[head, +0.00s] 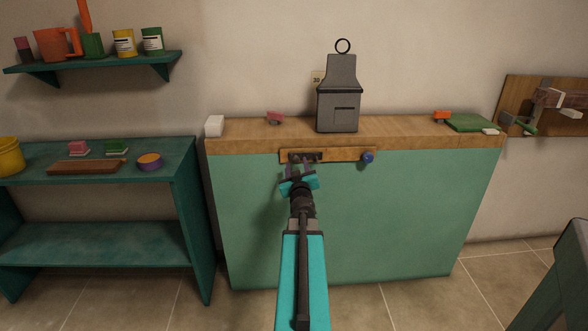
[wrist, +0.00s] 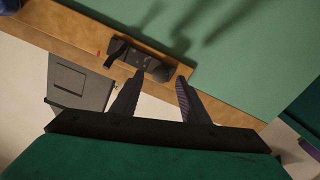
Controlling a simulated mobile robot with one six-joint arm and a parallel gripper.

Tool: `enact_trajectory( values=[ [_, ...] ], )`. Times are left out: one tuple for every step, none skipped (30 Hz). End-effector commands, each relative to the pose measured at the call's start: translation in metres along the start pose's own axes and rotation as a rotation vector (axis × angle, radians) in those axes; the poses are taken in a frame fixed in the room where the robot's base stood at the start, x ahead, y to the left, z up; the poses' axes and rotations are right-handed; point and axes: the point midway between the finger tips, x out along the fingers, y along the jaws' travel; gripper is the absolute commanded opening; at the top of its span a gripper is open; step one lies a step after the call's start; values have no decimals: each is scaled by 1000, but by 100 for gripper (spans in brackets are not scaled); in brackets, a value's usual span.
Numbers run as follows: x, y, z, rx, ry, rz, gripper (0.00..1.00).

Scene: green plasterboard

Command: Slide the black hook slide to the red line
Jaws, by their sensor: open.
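The black hook slide (head: 305,157) sits on the left part of a wooden rail (head: 340,154) on the front of the green cabinet. In the wrist view the slide (wrist: 150,66) lies across the rail, with a dark hook-like piece at its left end. A small red mark, probably the red line (wrist: 98,53), shows on the rail just left of the slide there. My gripper (head: 300,167) is open in front of the slide. In the wrist view its fingertips (wrist: 161,77) reach the slide's near edge, one over its body and one by its right end; I cannot tell whether they touch.
A blue knob (head: 367,158) sticks out near the rail's right end. A grey lantern-shaped box (head: 338,108) stands on the wooden worktop (head: 400,129) above. A teal shelf unit (head: 186,185) stands at left. The cabinet front below the rail is clear.

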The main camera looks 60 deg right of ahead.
Motion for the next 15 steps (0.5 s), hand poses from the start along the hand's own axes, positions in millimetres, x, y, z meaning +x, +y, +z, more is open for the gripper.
enact_trajectory(
  values=[
    [7,0,0,0,0,0,41],
    [9,0,0,0,0,-1,41],
    [12,0,0,0,0,-1,41],
    [14,0,0,0,0,-1,41],
    [16,0,0,0,0,-1,41],
    [18,0,0,0,0,-1,41],
    [20,0,0,0,0,-1,41],
    [21,0,0,0,0,-1,41],
    [23,0,0,0,0,-1,41],
    [24,0,0,0,0,-1,41],
    [24,0,0,0,0,-1,41],
    [25,0,0,0,0,-1,41],
    [26,0,0,0,0,-1,41],
    [26,0,0,0,0,-1,41],
    [26,0,0,0,0,-1,41]
  ],
)
